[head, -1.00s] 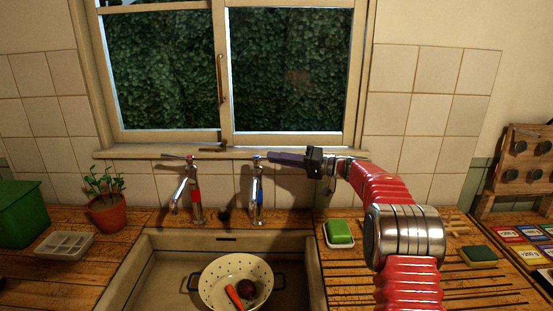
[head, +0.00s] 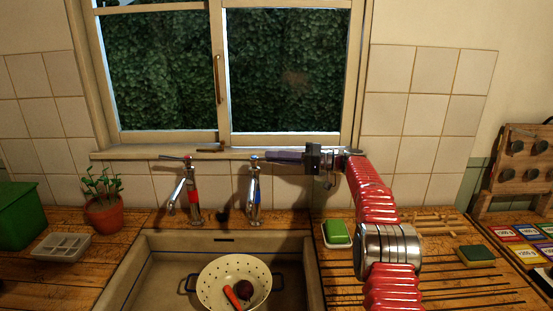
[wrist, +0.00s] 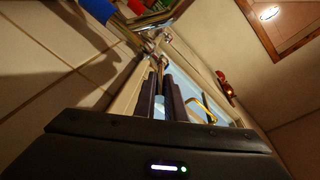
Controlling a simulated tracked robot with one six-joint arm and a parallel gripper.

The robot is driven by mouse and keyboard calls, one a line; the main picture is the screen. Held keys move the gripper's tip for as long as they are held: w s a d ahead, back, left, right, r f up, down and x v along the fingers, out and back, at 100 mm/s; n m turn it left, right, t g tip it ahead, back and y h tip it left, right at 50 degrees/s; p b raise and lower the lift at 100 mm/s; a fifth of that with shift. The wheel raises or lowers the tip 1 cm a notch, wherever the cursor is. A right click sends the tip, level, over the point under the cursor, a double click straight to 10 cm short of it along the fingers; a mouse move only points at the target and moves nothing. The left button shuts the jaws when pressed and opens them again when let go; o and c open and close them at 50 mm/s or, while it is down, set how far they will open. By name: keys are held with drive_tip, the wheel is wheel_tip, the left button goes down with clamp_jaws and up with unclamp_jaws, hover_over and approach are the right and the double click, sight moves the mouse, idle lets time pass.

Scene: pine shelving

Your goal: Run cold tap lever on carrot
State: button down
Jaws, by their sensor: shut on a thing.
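The cold tap (head: 254,195) is the chrome tap with a blue band, on the right behind the sink. My gripper (head: 268,156) reaches in from the right at the tap's top and is shut on the cold tap lever (head: 254,158). In the wrist view, the dark fingers (wrist: 160,97) are close together at the chrome tap top, and the blue band (wrist: 97,10) shows at upper left. The fingers hide part of the lever. The orange-red carrot (head: 231,297) lies in the cream colander (head: 208,275) in the sink, in front of and below the taps.
A dark red round vegetable (head: 245,288) lies beside the carrot. The red-banded tap (head: 193,195) stands to the left. A green soap block in a dish (head: 336,233) and a sponge (head: 477,255) lie right of the sink (head: 150,262). The window sill (head: 130,154) runs close behind the gripper.

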drive_tip(key=shift+f, duration=0.15)
drive_tip(key=c, duration=1.8)
unclamp_jaws()
drive_tip(key=shift+d, duration=0.1)
drive_tip(key=v, duration=1.3)
drive_tip(key=shift+d, duration=0.25)
